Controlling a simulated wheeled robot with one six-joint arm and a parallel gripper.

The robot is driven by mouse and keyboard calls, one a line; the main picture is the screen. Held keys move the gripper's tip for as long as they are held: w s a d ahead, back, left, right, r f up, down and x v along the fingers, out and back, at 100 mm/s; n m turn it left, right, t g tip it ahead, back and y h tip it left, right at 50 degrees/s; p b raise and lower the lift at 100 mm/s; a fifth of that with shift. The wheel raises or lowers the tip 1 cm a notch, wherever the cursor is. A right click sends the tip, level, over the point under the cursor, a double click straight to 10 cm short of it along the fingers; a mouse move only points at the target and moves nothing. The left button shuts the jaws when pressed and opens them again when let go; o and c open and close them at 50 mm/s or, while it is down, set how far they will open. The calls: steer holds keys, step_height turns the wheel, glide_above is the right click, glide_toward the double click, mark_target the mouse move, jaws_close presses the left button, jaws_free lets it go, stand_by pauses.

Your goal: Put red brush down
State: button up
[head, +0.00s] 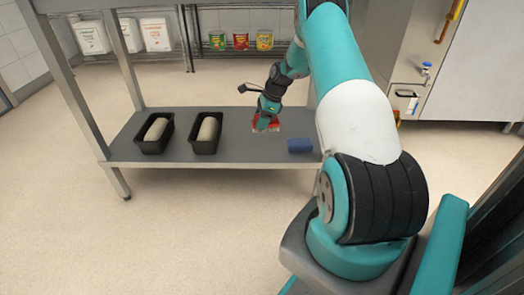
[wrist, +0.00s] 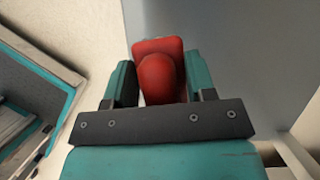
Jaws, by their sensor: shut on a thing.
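My gripper (wrist: 159,82) is shut on the red brush, with one finger on each side of its rounded handle. The red brush (wrist: 160,76) fills the space between the fingers in the wrist view. In the head view the red brush (head: 266,126) shows below my gripper (head: 266,113), over the right half of the grey lower shelf (head: 245,151). I cannot tell whether the brush touches the shelf or is slightly above it.
Two black loaf tins (head: 154,148) (head: 205,148) with pale dough stand on the shelf's left half. A dark blue block-like thing (head: 300,146) lies right of the brush. Rack legs (head: 70,80) rise at left. Bare shelf lies between the tins and brush.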

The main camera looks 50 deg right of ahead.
steer(key=b, duration=0.3)
glide_above(257, 150)
steer(key=s+d, duration=0.1)
step_height(257, 150, down, 6)
steer(key=shift+r, duration=0.1)
steer(key=shift+f+b, duration=0.7)
steer(key=shift+f, duration=1.2)
steer(key=o, duration=0.9)
steer(key=shift+f, duration=0.15)
steer(key=shift+f+b, duration=0.15)
steer(key=shift+b, duration=0.3)
steer(key=shift+f+b, duration=0.15)
steer(key=shift+b, duration=0.4)
steer(key=p+v, duration=0.9)
steer(key=v, duration=0.9)
steer(key=shift+a, duration=0.1)
